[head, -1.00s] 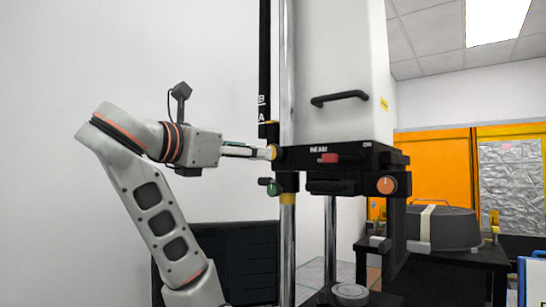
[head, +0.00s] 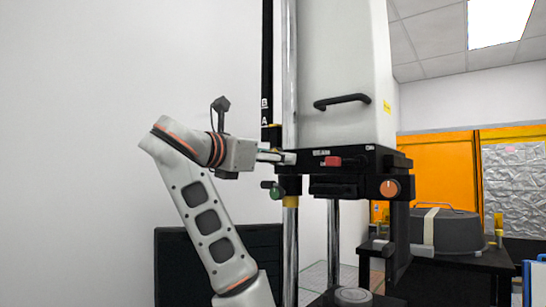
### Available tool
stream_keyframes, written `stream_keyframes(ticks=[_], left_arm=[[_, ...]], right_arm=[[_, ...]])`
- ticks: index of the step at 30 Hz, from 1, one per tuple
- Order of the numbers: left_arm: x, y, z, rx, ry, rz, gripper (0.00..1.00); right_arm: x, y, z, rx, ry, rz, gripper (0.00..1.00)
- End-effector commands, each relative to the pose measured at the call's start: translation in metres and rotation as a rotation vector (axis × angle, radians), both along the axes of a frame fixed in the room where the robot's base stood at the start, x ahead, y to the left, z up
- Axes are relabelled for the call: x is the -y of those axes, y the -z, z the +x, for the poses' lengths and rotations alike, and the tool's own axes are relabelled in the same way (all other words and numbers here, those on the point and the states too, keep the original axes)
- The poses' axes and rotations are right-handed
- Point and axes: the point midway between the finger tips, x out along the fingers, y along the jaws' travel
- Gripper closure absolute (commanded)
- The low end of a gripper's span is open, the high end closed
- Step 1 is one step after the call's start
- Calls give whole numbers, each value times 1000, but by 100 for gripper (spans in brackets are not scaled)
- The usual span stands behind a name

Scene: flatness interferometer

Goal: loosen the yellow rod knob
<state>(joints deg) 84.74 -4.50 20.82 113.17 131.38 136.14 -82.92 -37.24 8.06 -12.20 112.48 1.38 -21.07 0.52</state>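The interferometer (head: 345,75) is a tall pale housing above a black block, carried on shiny rods. My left gripper (head: 288,158) reaches in from the left, its fingertips at the left end of the black block, next to the shiny rod (head: 291,100). The yellow rod knob is not visible now; the fingertips cover the spot where it showed. I cannot tell whether the fingers are around it, or how far apart they are. My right gripper is out of view.
A green knob (head: 275,192) sits close below the gripper. A red BEAM lever (head: 334,162) and an orange dial (head: 389,188) are on the block. A dark round case (head: 445,230) stands on a black table at right. The space left of the arm is clear.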

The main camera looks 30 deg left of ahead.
Motion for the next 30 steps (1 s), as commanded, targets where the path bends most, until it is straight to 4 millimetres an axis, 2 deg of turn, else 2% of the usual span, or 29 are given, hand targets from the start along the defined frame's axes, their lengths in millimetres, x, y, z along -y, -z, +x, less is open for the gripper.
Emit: stream_keyframes(ticks=[2, 3, 7, 20, 30], left_arm=[[0, 0, 0, 0, 0, 0, 55], [0, 0, 0, 0, 0, 0, 60], [0, 0, 0, 0, 0, 0, 93], [-1, 1, 0, 4, -1, 55, 93], [-2, 1, 0, 21, -2, 299, 93]], right_arm=[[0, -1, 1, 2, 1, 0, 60], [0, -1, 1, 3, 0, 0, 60], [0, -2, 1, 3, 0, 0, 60], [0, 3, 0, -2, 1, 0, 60], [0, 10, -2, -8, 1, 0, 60]])
